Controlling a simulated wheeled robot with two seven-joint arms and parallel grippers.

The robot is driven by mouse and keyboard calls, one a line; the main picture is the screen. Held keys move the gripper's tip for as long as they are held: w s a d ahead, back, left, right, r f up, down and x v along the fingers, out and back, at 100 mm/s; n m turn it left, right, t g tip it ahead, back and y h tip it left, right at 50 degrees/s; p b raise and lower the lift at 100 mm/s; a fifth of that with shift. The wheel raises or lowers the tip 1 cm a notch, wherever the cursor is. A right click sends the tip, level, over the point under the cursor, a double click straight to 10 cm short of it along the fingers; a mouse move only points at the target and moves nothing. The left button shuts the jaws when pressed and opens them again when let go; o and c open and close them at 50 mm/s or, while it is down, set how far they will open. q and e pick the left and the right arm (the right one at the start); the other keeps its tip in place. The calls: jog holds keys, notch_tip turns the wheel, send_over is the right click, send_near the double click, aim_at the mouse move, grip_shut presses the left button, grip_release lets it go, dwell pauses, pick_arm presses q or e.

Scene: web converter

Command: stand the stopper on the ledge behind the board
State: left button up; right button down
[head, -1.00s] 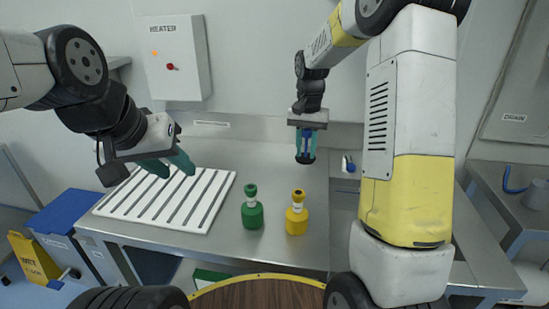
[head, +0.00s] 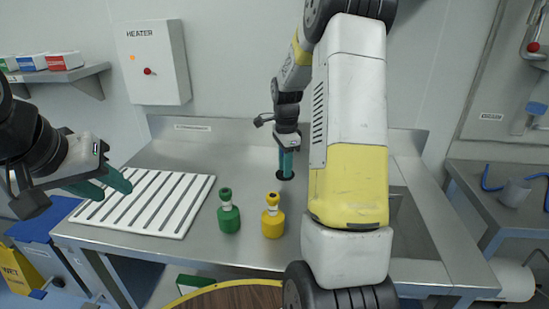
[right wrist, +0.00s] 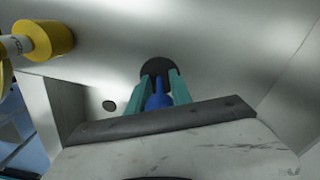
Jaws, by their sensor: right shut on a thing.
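The stopper shows in the right wrist view as a blue stem (right wrist: 157,101) with a round black disc (right wrist: 158,69) at its far end. My right gripper (head: 287,164) is shut on the stem, a teal finger on each side. In the head view the black disc (head: 285,177) shows below the fingers, over the steel worktop right of the board; I cannot tell whether it touches. The white slatted board (head: 150,202) lies on the worktop's left. Behind it is a labelled steel strip along the wall (head: 193,127). My left gripper (head: 100,187) is open and empty by the board's left edge.
A green bottle (head: 229,216) and a yellow bottle (head: 272,221) stand in front of my right gripper. A sink recess (head: 408,225) lies to the right, partly behind my right arm. A heater box (head: 153,62) hangs on the wall.

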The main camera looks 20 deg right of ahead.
jog(key=w+d, duration=0.1)
jog(key=w, duration=0.1)
jog(key=w+d, duration=0.3)
jog(key=w, duration=0.2)
jog(key=shift+w+d+f, duration=0.1)
jog(key=shift+d+f, duration=0.15)
jog(key=shift+f, duration=1.9)
jog(key=shift+f, duration=0.1)
jog(key=c, duration=1.1)
grip_release()
jog(key=shift+c, duration=0.2)
